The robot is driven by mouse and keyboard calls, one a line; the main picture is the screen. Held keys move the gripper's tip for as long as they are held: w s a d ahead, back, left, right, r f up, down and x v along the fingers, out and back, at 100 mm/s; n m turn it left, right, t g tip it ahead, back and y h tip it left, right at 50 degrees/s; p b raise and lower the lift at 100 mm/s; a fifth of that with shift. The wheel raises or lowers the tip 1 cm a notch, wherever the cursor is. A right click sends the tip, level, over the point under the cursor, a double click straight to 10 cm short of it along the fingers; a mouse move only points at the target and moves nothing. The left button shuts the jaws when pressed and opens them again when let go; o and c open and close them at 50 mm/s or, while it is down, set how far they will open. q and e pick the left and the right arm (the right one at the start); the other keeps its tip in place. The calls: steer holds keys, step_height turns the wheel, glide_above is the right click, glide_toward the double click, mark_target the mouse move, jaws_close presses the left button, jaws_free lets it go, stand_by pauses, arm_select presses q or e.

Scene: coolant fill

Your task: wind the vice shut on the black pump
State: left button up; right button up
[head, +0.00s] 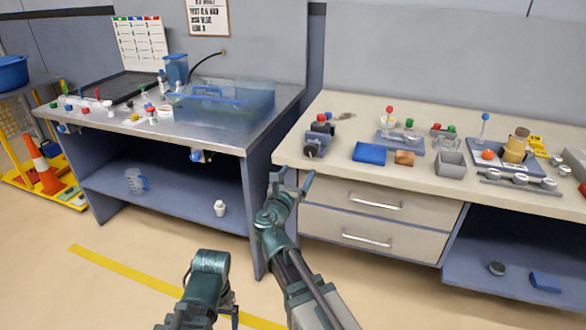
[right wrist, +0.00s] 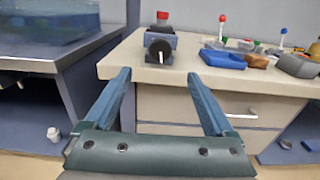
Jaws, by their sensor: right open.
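The vice (head: 313,146) is a small grey-blue block with a dark round front, near the left front corner of the beige bench. In the right wrist view the vice (right wrist: 160,48) is ahead, between the lines of my fingers. A dark body with a red top (head: 321,122), which seems to be the black pump, sits at the vice; I cannot tell how the jaws stand against it. My right gripper (head: 291,184) is open and empty, in front of the bench edge and apart from the vice. My left arm (head: 208,272) shows low; its fingers are not clear.
The beige bench (head: 400,181) also holds a blue cloth-like block (head: 370,153), a brown block (head: 404,158) and a grey open box (head: 450,164). A metal bench with a clear blue tank (head: 222,105) stands at left, with a gap between benches.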

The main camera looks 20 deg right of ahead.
mark_target(310, 152)
steer(key=shift+s+a, duration=0.35)
steer(key=shift+s, duration=0.3)
steer(key=x, duration=1.4)
steer(key=shift+w+f, duration=0.1)
steer(key=shift+w, duration=0.05)
steer(key=c, duration=1.4)
steer(key=shift+m, duration=0.7)
steer(key=o, duration=1.4)
